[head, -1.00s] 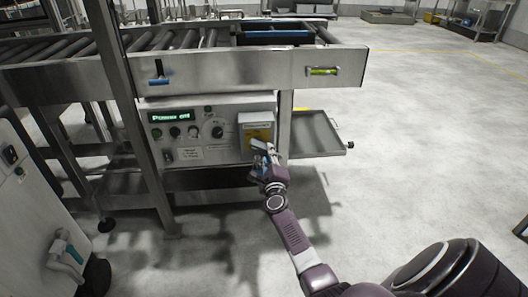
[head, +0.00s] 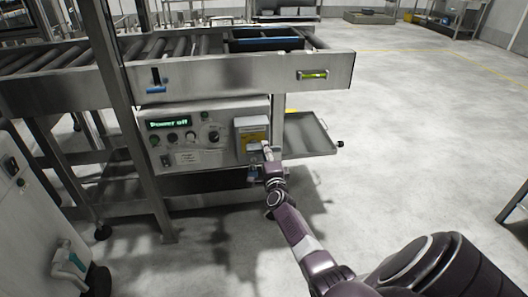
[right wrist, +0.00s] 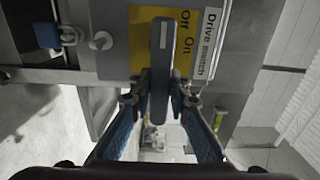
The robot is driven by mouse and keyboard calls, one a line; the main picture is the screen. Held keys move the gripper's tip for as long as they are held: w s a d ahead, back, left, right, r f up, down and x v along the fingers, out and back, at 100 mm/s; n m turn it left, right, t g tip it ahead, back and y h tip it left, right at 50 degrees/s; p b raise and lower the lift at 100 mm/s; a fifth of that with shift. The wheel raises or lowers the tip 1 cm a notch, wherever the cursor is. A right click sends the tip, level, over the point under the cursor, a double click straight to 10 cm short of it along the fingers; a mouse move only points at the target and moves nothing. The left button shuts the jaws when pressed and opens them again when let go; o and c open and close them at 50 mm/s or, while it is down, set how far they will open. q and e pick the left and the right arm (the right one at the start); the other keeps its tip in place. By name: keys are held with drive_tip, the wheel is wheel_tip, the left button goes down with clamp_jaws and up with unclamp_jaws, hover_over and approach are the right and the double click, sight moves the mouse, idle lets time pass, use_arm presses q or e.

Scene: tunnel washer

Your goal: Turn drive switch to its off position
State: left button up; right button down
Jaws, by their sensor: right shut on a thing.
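The drive switch is a grey box with a yellow plate (head: 253,137) at the right end of the control panel (head: 205,118). In the right wrist view its grey lever (right wrist: 160,65) runs up and down the picture, beside the printed words Off and On and the label "Drive switch" (right wrist: 207,43). My right gripper (right wrist: 159,98) is shut on the lever, one blue-padded finger on each side. In the head view the right gripper (head: 264,160) is at the switch's lower edge and hides part of the lever. The panel display (head: 168,124) reads "Power off". My left gripper is not in view.
A roller conveyor (head: 200,77) runs above the panel. A metal shelf (head: 303,137) juts out right of the switch. A grey cabinet (head: 30,215) with a teal handle stands at the lower left. The floor at the right is open.

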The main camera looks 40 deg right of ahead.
drive_tip(key=shift+f, duration=0.1)
drive_tip(key=c, duration=1.8)
unclamp_jaws()
drive_tip(key=shift+a, duration=0.1)
drive_tip(key=v, duration=1.2)
